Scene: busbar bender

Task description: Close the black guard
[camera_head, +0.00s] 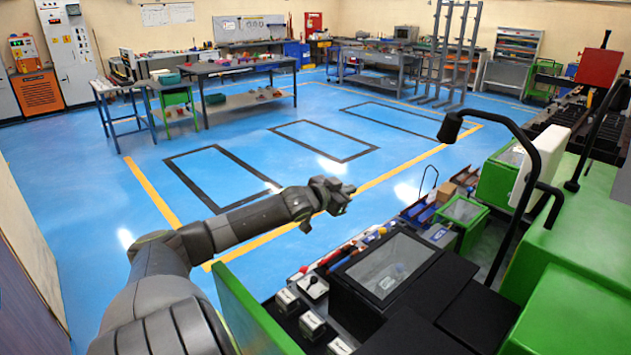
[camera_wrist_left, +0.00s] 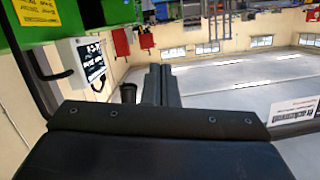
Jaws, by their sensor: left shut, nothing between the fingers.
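The black guard (camera_head: 378,280) is a dark box-like cover with a clear window, low at the right of centre in the head view, on the green machine. I cannot tell from this view how far open it stands. My left gripper (camera_head: 343,195) is shut and empty. It is up in the air, above and to the left of the guard in the picture, and apart from it. In the left wrist view the two dark fingers (camera_wrist_left: 161,86) lie together. The guard cannot be made out in that view. My right gripper is not in view.
The green machine body (camera_head: 580,240) fills the right side. A black curved lamp arm (camera_head: 522,170) rises beside the guard. Tools and small boxes (camera_head: 440,205) lie along the machine's far edge. Grey control boxes (camera_head: 312,322) sit left of the guard. The blue floor (camera_head: 90,190) is open.

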